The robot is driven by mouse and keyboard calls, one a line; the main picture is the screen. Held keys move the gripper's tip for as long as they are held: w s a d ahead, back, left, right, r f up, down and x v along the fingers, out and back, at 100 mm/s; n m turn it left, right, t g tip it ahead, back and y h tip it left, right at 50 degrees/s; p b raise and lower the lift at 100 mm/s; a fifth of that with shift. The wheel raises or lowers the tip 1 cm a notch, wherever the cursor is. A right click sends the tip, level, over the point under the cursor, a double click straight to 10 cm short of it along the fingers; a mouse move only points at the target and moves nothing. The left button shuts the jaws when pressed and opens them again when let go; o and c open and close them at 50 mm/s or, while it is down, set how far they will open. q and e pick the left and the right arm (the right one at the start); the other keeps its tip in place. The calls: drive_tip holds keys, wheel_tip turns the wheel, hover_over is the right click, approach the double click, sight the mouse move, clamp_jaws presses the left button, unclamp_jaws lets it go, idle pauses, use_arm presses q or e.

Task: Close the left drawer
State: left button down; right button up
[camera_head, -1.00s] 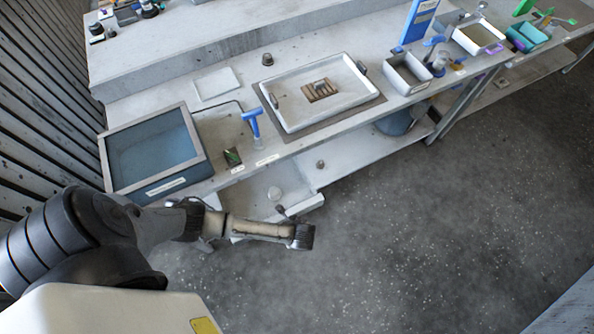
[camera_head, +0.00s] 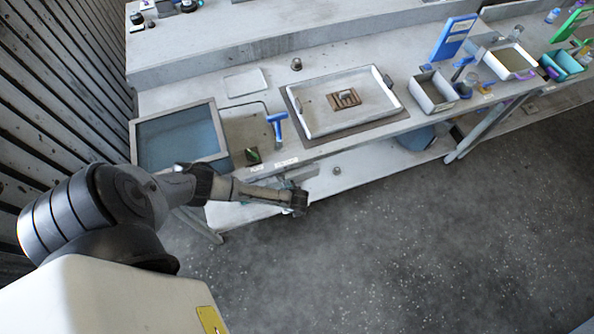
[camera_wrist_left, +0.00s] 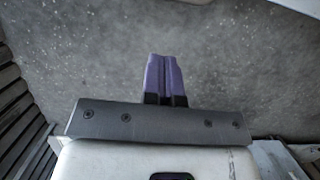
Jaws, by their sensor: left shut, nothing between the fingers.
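My left arm reaches from the left across the front of the workbench (camera_head: 222,122) in the head view. Its gripper end (camera_head: 299,203) is low, at the bench's front edge, above the floor. In the left wrist view the purple fingers (camera_wrist_left: 164,78) are shut together with nothing between them. The left drawer is mostly hidden behind my forearm. A pale grey part (camera_head: 298,176) shows just above the arm, but I cannot tell whether it is the drawer, how far out the drawer is, or whether the gripper touches it. My right gripper is not in view.
A white tray (camera_head: 318,121) and a blue-handled tool (camera_head: 277,125) lie on top. A lower shelf (camera_head: 240,214) runs underneath. A slatted wall (camera_head: 60,75) is at the left. The floor (camera_head: 420,240) in front is clear.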

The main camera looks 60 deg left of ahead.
use_arm(q)
drive_tip(key=shift+a, duration=0.15)
drive_tip(key=s+d+r+p, duration=0.1)
drive_tip(key=d+r+p, duration=0.3)
drive_tip(key=r, duration=0.6)
drive_tip(key=d, duration=0.2)
drive_tip(key=shift+s+d+r, duration=0.15)
drive_tip(key=shift+s+d, duration=0.1)
drive_tip(key=shift+d, duration=0.15)
